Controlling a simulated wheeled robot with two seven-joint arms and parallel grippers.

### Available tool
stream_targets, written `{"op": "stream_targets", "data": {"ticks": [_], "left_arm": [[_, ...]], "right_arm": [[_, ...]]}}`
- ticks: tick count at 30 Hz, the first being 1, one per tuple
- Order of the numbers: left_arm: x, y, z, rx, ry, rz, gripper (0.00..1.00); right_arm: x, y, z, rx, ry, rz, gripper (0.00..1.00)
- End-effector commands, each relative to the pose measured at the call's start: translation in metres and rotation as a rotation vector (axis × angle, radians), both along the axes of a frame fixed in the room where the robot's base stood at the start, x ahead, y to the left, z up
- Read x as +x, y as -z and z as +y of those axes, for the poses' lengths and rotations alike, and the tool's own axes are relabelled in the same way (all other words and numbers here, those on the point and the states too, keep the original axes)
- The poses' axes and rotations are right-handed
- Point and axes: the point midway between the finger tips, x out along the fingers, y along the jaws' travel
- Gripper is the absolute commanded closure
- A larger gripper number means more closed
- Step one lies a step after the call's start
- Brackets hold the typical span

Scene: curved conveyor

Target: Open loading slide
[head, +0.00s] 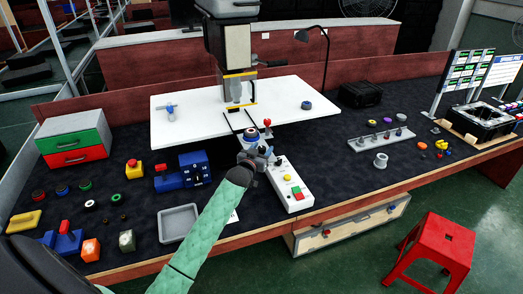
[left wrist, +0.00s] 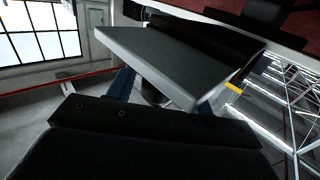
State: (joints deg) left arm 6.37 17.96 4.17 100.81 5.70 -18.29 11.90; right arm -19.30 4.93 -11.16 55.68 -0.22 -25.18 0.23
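A press-like machine (head: 237,50) stands at the back centre over a white work plate (head: 195,105). Two thin dark rails (head: 233,122) run from under its head toward me, and look like the loading slide. A small red knob (head: 267,123) stands just right of them. My left gripper (head: 252,150) is at the front end of the rails, close to the knob; contact cannot be told. Its fingers are too small and overlapped to read. In the left wrist view a grey slab (left wrist: 185,60) lies close above the dark gripper body. My right gripper is not in view.
A control box (head: 290,183) with coloured buttons lies right of my arm. A grey tray (head: 179,223) and blue fixtures (head: 195,168) lie left. A green-and-red drawer box (head: 72,138) stands far left. A red stool (head: 435,245) stands at front right. Dark mat is clear right of the box.

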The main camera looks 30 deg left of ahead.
Motion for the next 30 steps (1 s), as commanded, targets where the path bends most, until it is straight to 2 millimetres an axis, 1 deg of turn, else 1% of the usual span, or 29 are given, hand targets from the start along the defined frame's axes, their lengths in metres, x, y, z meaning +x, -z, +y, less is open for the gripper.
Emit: {"op": "stream_targets", "data": {"ticks": [7,11,12,14,21,24,30], "left_arm": [[-0.002,0.001,0.000,0.000,0.000,0.001,0.49],[-0.014,0.004,-0.001,0.000,0.000,0.000,0.49],[-0.020,0.005,-0.001,0.000,0.000,0.001,0.49],[-0.030,0.005,-0.002,0.000,0.000,0.001,0.49],[-0.059,0.004,-0.005,0.000,0.001,0.001,0.49],[-0.068,0.003,-0.005,0.000,0.000,0.000,0.49],[-0.077,0.001,-0.006,0.000,0.000,0.001,0.49]], "right_arm": [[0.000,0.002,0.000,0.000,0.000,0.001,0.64],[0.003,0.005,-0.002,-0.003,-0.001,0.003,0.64],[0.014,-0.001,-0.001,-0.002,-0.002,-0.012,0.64],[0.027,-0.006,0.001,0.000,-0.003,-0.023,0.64],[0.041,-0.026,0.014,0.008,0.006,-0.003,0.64],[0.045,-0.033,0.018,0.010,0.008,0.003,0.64],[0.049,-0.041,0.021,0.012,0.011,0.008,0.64]]}}
